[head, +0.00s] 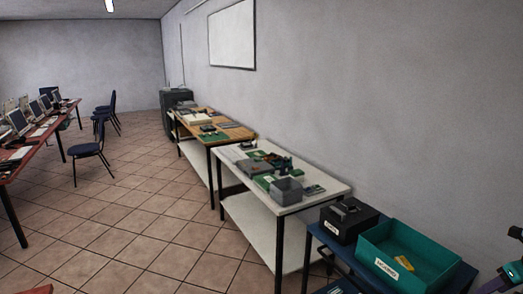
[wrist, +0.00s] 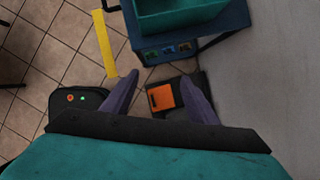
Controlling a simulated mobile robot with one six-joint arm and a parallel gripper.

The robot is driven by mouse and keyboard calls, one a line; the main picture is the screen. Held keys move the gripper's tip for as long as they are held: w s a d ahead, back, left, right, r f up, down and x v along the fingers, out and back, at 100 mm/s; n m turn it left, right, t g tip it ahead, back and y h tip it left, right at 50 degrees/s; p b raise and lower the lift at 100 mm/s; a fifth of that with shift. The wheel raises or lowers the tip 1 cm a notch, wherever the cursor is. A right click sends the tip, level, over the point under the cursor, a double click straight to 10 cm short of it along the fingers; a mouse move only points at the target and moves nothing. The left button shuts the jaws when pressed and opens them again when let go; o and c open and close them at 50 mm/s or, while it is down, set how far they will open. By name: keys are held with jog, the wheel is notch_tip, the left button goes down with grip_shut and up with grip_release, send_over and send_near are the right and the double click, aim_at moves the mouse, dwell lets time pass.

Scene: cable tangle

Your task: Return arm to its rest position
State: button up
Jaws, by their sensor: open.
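My gripper (wrist: 160,88) shows in the wrist view with its two purple fingers spread apart. It is open and nothing is held between the fingers. It points down towards the floor area in front of the blue table (wrist: 215,42). A small part of my arm shows at the lower right edge of the head view; the rest of it is out of frame there.
A teal bin (head: 375,262) holding a yellow item (head: 403,262) stands on the blue table beside a black box (head: 345,222). It also shows in the wrist view (wrist: 180,22). A white table (head: 325,190) stands farther back.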

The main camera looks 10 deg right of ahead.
jog(key=w+a+f+n+g+y+b, duration=0.1)
jog(key=w+a+f+n+y+b, duration=0.2)
jog(key=w+a+f, duration=1.1)
jog(key=a+f+n+g+y+b, duration=0.1)
jog(key=a+f+n+g+b, duration=0.2)
jog(key=a+f, duration=1.1)
jog(key=a+f+n+g+y+b, duration=0.1)
jog(key=a+f+n+g, duration=0.25)
jog(key=a+f, duration=1.1)
jog(key=s+a+f+n+g+h+b, duration=0.1)
jog(key=s+a+f+n, duration=0.45)
jog(key=s+a, duration=0.2)
jog(key=s+a+f+n+g+h+b, duration=0.1)
jog(key=s+a+f+n+g, duration=0.1)
jog(key=s+a+f+n, duration=0.55)
jog(key=s+a+f+n+h, duration=0.1)
jog(key=s+n, duration=0.5)
jog(key=n, duration=0.8)
notch_tip(320, 180, down, 3)
jog(key=shift+r+h+b, duration=0.15)
jog(key=shift+h+b, duration=0.25)
jog(key=shift+h, duration=0.4)
